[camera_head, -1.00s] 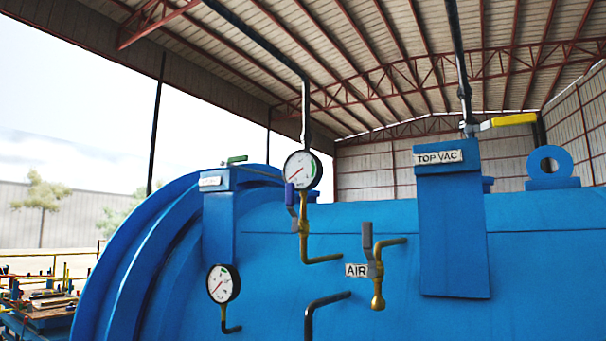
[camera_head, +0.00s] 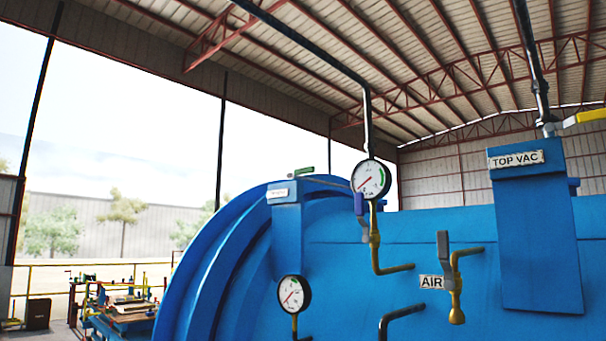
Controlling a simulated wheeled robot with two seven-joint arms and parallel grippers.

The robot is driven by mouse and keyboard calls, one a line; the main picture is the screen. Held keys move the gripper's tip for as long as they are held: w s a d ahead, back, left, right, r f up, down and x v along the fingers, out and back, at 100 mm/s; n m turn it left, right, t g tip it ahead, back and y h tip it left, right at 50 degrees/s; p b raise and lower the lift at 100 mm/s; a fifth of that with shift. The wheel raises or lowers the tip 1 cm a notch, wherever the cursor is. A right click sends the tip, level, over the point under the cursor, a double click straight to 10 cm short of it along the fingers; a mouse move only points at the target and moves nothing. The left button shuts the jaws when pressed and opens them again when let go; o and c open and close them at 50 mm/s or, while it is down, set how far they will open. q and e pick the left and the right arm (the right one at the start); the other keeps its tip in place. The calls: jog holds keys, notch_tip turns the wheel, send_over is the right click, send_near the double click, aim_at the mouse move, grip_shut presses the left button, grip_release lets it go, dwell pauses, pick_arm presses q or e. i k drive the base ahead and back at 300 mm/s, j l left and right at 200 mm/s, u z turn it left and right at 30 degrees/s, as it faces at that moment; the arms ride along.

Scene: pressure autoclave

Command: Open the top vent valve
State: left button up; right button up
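The big blue autoclave (camera_head: 420,228) fills the lower right. On its top left a blue block (camera_head: 286,225) bears a small white label (camera_head: 278,193), too small to read. A green valve handle (camera_head: 304,171) lies roughly level on top of this block. Farther right, a valve with a yellow handle (camera_head: 591,116) sits above a block labelled TOP VAC (camera_head: 516,159); the handle is cut by the right picture edge. I see no label that reads vent. Neither of my grippers is in view.
An upper gauge (camera_head: 371,179) on a brass pipe has a blue-handled valve (camera_head: 360,204) below it. A lower gauge (camera_head: 294,293) and a grey-handled AIR valve (camera_head: 443,246) are on the front. A cluttered workbench (camera_head: 125,312) stands at lower left.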

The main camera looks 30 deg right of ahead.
aim_at(309, 169)
jog(key=i+j+z, duration=0.15)
jog(key=i+z, duration=0.2)
jog(key=i+j+z, duration=0.7)
jog(key=i+l, duration=0.05)
jog(key=i, duration=0.05)
